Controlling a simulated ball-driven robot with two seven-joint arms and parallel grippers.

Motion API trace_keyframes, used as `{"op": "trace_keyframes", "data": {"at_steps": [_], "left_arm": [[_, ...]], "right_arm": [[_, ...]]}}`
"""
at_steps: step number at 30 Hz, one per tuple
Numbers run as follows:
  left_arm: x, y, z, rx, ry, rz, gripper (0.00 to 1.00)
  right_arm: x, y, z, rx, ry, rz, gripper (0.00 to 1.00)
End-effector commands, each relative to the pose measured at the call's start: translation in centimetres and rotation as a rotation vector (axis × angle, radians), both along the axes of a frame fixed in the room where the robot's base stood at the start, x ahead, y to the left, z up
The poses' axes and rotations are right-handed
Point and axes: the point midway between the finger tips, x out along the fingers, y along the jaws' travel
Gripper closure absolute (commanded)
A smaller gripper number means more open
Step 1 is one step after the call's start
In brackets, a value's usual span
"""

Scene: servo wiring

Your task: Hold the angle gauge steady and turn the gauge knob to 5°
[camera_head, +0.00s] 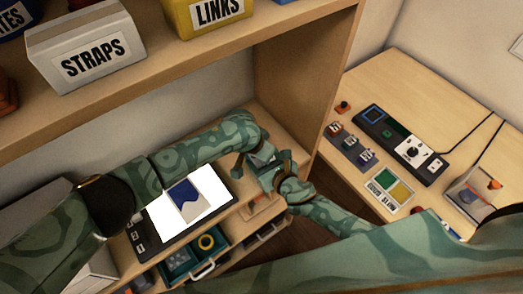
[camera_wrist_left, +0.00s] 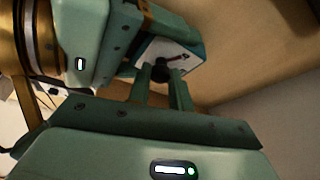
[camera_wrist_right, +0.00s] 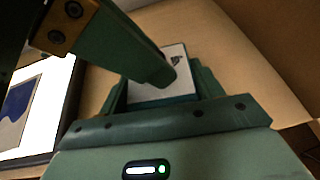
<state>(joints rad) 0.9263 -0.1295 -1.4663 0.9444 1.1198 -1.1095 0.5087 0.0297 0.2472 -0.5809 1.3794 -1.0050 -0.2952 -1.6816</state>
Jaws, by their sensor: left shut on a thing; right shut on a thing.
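The angle gauge has a white face (camera_wrist_left: 185,58) with a red pointer (camera_wrist_left: 178,57) and a teal body, seen in the left wrist view. A dark round knob (camera_wrist_left: 160,71) sits on its face. My left gripper (camera_wrist_left: 160,84) is shut on the knob. My right gripper is shut on the gauge body, seen in the right wrist view around the white face (camera_wrist_right: 150,92). A left gripper finger covers part of the face there. The scale marks are too small to read. In the head view, my left gripper (camera_head: 248,166) and right gripper (camera_head: 272,178) meet and mostly hide the gauge.
A tablet (camera_head: 187,203) lies left of the grippers on the wooden bench. Open drawers (camera_head: 205,262) with small parts are below. A shelf (camera_head: 190,60) with labelled bins overhangs the bench. A side table (camera_head: 440,100) at right holds a control panel, switches and trays.

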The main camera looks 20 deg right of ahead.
Motion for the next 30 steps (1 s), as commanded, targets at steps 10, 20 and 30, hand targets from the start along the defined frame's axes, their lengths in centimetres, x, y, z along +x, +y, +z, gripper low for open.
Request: {"op": "trace_keyframes", "data": {"at_steps": [10,20,30], "left_arm": [[0.25,0.10,0.05,0.000,-0.001,-0.245,1.00],[0.43,0.10,0.08,-0.001,0.000,-0.542,1.00],[0.81,0.15,0.20,0.001,-0.004,-0.761,1.00]], "right_arm": [[-0.10,-0.05,-0.13,-0.003,0.002,0.000,0.59],[-0.12,-0.05,-0.15,-0.003,0.002,0.000,0.59],[-0.14,-0.05,-0.18,-0.003,0.003,0.001,0.59]]}}
